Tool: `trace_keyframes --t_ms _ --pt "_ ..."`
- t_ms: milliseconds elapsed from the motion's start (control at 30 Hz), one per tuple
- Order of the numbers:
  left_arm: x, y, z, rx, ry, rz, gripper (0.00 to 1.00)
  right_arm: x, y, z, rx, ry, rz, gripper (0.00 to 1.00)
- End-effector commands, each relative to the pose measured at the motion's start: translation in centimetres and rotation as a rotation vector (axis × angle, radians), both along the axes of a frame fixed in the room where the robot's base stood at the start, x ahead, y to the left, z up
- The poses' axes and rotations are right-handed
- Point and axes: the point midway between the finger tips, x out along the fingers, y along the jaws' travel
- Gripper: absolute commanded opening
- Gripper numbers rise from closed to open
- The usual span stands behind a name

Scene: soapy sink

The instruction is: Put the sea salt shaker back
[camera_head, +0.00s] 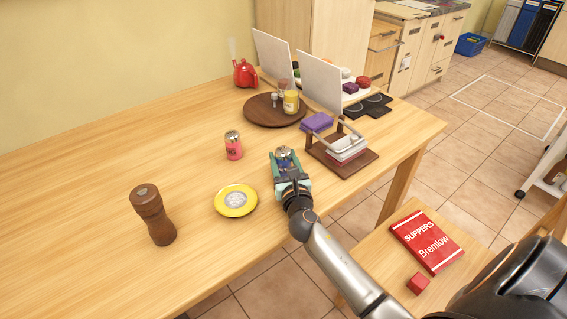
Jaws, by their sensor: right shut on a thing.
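My right gripper (287,166) reaches in from the lower right over the table. It is shut on a shaker with a silvery cap (283,151); the fingers hide most of its body, and I cannot read its label. I cannot tell whether its base touches the table. A pink shaker with a silvery lid (233,147) stands upright to the left of the gripper. A yellow saucer (249,209) with a pale round centre lies to the gripper's lower left. A round dark wooden tray (260,115) at the back holds a yellow container (291,102) and small items. My left gripper is not in view.
A brown wooden mill (153,216) stands at the left front. A wooden rack (350,165) with a purple sponge (316,122) is close right of the gripper. A red kettle (245,74) and white panels (321,80) are behind. The table's left side is mostly clear.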

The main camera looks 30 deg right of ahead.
Motion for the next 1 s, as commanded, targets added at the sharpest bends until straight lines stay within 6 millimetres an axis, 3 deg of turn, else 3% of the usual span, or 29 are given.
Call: trace_keyframes --t_ms 300,333,567,933,1000 --pt "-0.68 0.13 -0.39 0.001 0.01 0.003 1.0 0.01 -0.03 -0.21 -0.002 -0.002 0.0 0.0" --pt "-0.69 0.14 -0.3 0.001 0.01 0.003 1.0 -0.01 -0.04 -0.19 -0.001 -0.001 -0.001 0.56" --pt "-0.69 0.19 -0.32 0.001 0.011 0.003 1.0 -0.02 -0.03 -0.14 0.0 -0.001 -0.001 0.81" --pt "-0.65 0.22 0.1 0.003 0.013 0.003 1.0 -0.06 -0.01 0.47 0.0 -0.001 -0.001 0.83" --pt "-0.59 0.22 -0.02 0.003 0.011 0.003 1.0 -0.87 0.33 0.14 -0.001 0.001 0.0 0.83"
